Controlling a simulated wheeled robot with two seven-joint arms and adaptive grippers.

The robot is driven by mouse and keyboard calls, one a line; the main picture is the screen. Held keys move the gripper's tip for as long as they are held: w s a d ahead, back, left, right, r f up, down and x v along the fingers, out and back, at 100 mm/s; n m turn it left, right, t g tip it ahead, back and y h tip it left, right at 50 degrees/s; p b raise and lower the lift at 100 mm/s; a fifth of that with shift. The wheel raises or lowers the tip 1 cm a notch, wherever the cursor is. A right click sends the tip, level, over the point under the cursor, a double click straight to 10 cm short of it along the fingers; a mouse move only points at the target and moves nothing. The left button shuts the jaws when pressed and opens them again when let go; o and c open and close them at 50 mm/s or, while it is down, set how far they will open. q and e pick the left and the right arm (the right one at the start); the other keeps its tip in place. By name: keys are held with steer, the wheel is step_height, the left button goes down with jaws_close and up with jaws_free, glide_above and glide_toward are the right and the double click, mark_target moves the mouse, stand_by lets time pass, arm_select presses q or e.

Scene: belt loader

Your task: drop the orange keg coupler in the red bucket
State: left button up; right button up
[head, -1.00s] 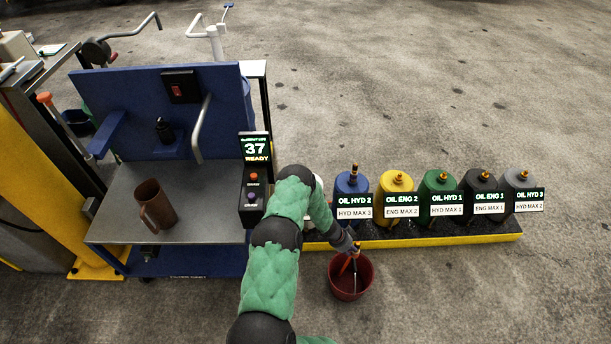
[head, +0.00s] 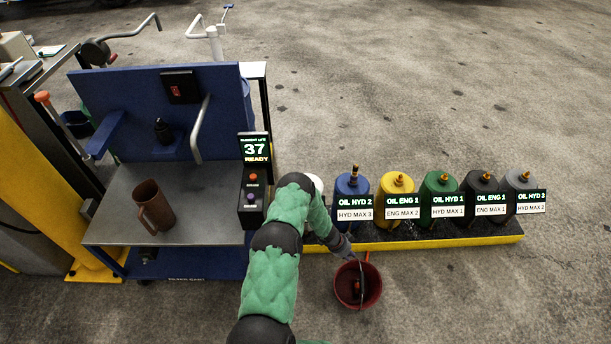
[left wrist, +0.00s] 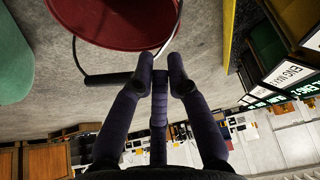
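The red bucket (head: 379,291) stands on the floor in front of the yellow-edged drum base. A small dark and orange thing, the orange keg coupler (head: 357,288), shows inside it, low and partly in shadow. My left gripper (head: 347,251) is just behind the bucket's rim in the head view. The inside of the bucket is not visible there. My right gripper is not in view.
Several labelled drums (head: 399,211) stand in a row on a yellow-edged base (head: 450,241) behind the bucket. A blue cart (head: 105,213) with a brown jug (head: 153,207) is on the left. The floor at right is clear.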

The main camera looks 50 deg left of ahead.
arm_select(q)
steer(key=shift+o, duration=1.2)
steer(key=v, duration=1.1)
steer(key=shift+r, duration=0.25)
steer(key=shift+s, duration=0.1)
